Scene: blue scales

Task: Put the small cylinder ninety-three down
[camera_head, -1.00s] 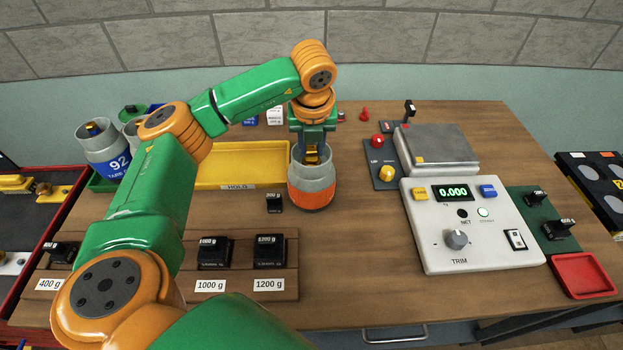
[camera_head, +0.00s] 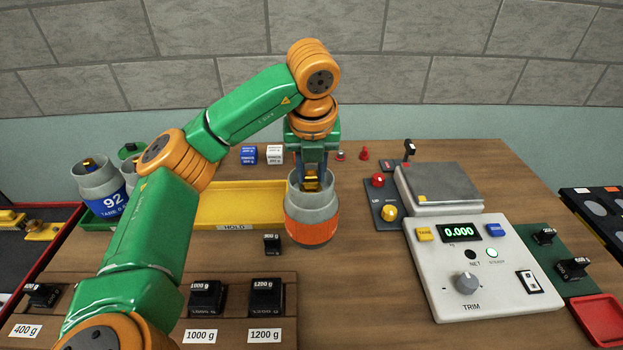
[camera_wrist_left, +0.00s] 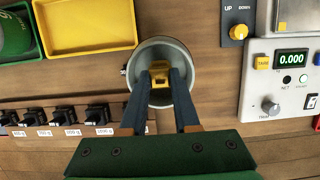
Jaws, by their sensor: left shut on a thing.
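A grey cylinder with an orange band (camera_head: 312,228) is upright right of the yellow tray; no number is readable on it. My left gripper (camera_head: 311,180) points straight down into its open top and is shut on the yellow grip inside. The left wrist view shows the grey rim (camera_wrist_left: 188,60) around the fingers and the yellow grip (camera_wrist_left: 160,75) between the fingertips (camera_wrist_left: 160,84). I cannot tell whether its base touches the table. My right gripper is not in view.
The yellow HOLD tray (camera_head: 240,198) is to the left, with cylinder 92 (camera_head: 103,190) beyond it. A small black weight (camera_head: 272,243) and a wooden weight rack (camera_head: 235,325) are in front. The scale console (camera_head: 485,275) and pan (camera_head: 440,186) are right. Bare table lies between the cylinder and console.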

